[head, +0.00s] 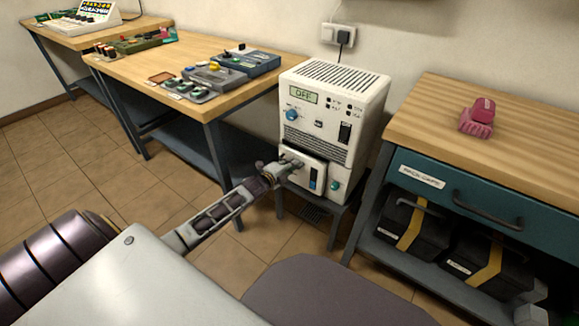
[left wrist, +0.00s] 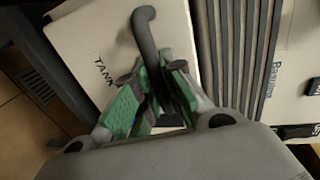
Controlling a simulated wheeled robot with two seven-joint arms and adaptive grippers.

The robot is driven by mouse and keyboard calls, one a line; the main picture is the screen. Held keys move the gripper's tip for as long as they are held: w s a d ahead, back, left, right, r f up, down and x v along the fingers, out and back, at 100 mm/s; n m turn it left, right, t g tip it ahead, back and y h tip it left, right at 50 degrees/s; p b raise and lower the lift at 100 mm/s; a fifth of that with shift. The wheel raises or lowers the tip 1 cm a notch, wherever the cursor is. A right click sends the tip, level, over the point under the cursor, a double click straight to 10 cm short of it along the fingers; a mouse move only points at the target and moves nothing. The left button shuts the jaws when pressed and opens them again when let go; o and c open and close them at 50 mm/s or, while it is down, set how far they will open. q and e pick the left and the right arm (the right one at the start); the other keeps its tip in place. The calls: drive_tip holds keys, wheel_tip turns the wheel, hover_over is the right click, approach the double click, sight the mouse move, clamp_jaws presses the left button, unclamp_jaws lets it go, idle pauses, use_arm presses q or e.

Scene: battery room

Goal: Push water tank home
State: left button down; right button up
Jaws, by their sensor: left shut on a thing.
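The white machine (head: 331,110) stands on a low dark stand, with a display reading OFF. Its water tank (head: 311,163) is a white front panel low on the machine and appears to stand a little out from the body. My left gripper (head: 277,171) is at the left part of this panel. In the left wrist view the tank (left wrist: 88,38) carries the word TANK and a dark curved handle (left wrist: 148,38). The green-padded fingers of my left gripper (left wrist: 155,82) are shut on the handle, hiding its lower part. My right gripper is not in view.
A wooden workbench (head: 137,78) with several devices stands left of the machine. A bench with a teal drawer (head: 455,190) stands close on the right, with a pink object (head: 478,118) on top and black cases below. Tiled floor (head: 90,165) lies clear at left.

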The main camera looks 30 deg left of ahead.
use_arm(q)
drive_tip(key=w, duration=0.3)
drive_tip(key=shift+d+r, duration=0.1)
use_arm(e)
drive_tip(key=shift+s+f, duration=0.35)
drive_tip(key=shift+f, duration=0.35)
use_arm(q)
drive_tip(key=c, duration=1.8)
unclamp_jaws()
drive_tip(key=shift+w, duration=0.2)
drive_tip(key=shift+o, duration=0.2)
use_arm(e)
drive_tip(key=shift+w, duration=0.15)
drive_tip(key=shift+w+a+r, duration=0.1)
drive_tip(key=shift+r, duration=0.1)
use_arm(q)
drive_tip(key=shift+s, duration=0.15)
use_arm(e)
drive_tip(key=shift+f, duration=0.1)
